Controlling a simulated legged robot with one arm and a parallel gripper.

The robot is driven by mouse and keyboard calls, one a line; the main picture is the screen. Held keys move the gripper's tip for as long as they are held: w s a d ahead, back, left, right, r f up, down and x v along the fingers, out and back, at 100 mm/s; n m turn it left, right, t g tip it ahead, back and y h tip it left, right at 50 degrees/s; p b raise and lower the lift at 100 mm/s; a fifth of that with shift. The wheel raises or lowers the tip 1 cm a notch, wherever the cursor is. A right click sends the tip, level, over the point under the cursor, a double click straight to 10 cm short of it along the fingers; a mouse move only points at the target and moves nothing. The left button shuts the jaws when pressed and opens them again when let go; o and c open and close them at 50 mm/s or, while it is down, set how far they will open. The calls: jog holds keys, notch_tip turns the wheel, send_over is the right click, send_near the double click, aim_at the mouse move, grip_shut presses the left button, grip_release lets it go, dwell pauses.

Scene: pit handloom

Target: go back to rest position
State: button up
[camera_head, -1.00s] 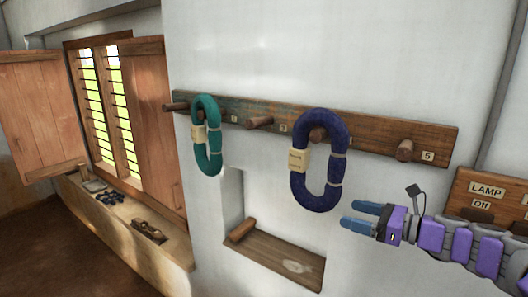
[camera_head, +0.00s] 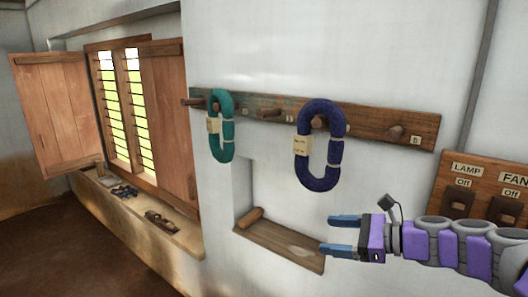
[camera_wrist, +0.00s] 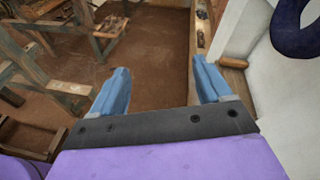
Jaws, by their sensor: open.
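My gripper (camera_head: 344,234) is open and empty in the head view, with its blue fingers pointing left, in front of the wall niche's right end. It also shows in the wrist view (camera_wrist: 158,88), its two fingers spread with nothing between them. A dark blue yarn hank (camera_head: 332,148) with a paper tag hangs on the wooden peg rail (camera_head: 374,124). It is above and apart from my gripper. Part of the hank shows at the top right of the wrist view (camera_wrist: 300,30). A teal hank (camera_head: 228,130) hangs further left on the rail.
A niche with a wooden sill (camera_head: 275,240) holds a small wooden roller (camera_head: 249,217). A switch board (camera_head: 480,185) marked LAMP and FAN is at right, close to my arm. A shuttered window (camera_head: 128,110) is at left. Wooden loom frames (camera_wrist: 50,75) stand over the brown floor.

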jog(key=s+a+f+n+g+h+b, duration=0.35)
jog(key=s+a+f+n, duration=0.25)
jog(key=s+f, duration=0.25)
jog(key=s+a+f+n+g+h+b, duration=0.2)
jog(key=s+a+f+n+g+b, duration=0.3)
jog(key=s+f, duration=0.4)
jog(key=s+d+f+n+h+b, duration=0.3)
jog(key=s+d+f+n+h, duration=0.1)
jog(key=s, duration=0.5)
jog(key=s+d+f+n+h+b, duration=0.3)
jog(key=s+f+n, duration=0.3)
jog(key=s+f, duration=0.2)
jog(key=shift+s+d+f+h, duration=0.35)
jog(key=shift+s+d+f, duration=0.05)
jog(key=shift+d, duration=0.45)
jog(key=shift+a, duration=0.15)
